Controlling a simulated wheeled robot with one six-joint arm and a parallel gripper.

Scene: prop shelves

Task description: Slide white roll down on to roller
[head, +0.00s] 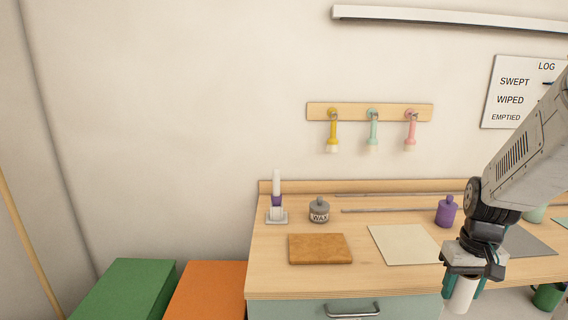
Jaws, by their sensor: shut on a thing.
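My gripper (462,287), with teal fingers, is at the lower right of the head view and points down. It is shut on a white roll (462,297), which hangs upright between the fingers by the bench's front edge. An upright white rod with a purple collar (277,186) stands in a small pale stand (277,217) at the bench's back left; it looks like the roller. My gripper is well to the right of it and nearer the front. The fingers hide part of the roll's sides.
A grey wax jar (319,212) stands just right of the stand. A brown block (320,249), cream sheet (404,245) and purple bottle (446,212) are on the bench. Yellow, mint and pink tools hang from a wall rack (350,111). Green (125,290) and orange (207,290) boxes stand left.

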